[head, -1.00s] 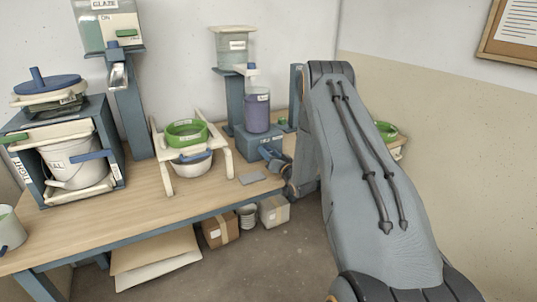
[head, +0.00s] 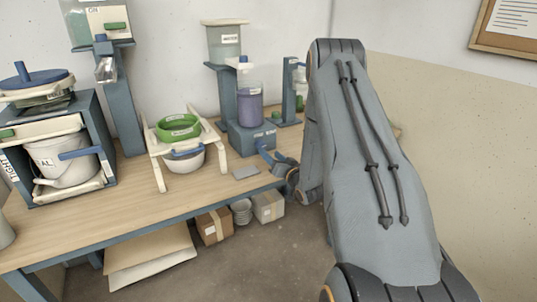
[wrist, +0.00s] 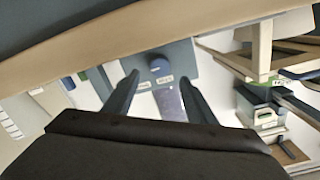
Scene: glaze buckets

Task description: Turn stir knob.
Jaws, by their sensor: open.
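The stirring station has a blue-grey base (head: 252,139) that carries a purple container (head: 250,108). In the wrist view the round blue knob (wrist: 157,66) sits on the base's front face, beside small white labels. The purple container (wrist: 170,105) shows below the knob in that view. My gripper (wrist: 160,76) is open, its two fingers spread to either side of the knob, with nothing held. The gap between fingers and knob is hard to judge. In the head view my gripper (head: 270,156) is in front of the base's right side, and the knob cannot be made out.
A white stand with a green sieve (head: 178,128) above a white bowl (head: 185,160) is left of the station. A flat grey plate (head: 246,172) lies in front. A blue-grey post station (head: 290,95) stands to the right. Boxes (head: 214,226) sit beneath the table edge.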

